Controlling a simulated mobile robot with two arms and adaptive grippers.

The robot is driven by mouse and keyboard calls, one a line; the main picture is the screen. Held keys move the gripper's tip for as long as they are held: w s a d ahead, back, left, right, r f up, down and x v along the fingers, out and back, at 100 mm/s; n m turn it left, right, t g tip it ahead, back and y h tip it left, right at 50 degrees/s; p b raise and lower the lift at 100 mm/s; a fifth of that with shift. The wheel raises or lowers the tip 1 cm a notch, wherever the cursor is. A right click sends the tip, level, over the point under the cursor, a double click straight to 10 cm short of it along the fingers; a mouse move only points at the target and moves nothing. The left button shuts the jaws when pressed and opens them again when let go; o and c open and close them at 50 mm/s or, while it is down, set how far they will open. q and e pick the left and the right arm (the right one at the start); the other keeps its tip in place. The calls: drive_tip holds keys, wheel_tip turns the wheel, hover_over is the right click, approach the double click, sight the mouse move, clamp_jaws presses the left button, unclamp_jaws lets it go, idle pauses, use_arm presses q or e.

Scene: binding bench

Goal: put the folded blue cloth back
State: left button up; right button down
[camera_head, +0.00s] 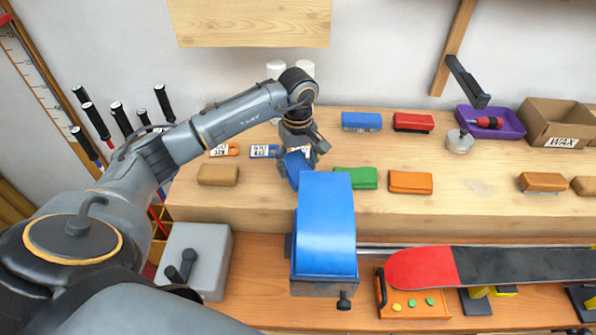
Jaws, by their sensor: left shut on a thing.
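The folded blue cloth (295,167) is in my left gripper (303,153), which is shut on it. The gripper points down over the raised wooden bench shelf, just behind a large blue-topped device. The cloth's lower part is close to the shelf and to that device. I cannot tell whether it touches either, and part of it is hidden by the fingers. My right gripper is not in view.
The large blue-topped device (326,225) stands in front of the gripper. A green block (357,178), an orange block (410,182) and a tan block (218,175) lie nearby. Blue (361,121) and red (413,122) blocks lie behind. The shelf's right middle is mostly clear.

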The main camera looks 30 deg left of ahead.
sight(298, 167)
use_arm(q)
wheel_tip(298, 167, down, 3)
drive_tip(key=shift+f+p, duration=0.15)
drive_tip(key=shift+p, duration=0.4)
drive_tip(key=shift+f, duration=0.3)
drive_tip(key=o, duration=1.1)
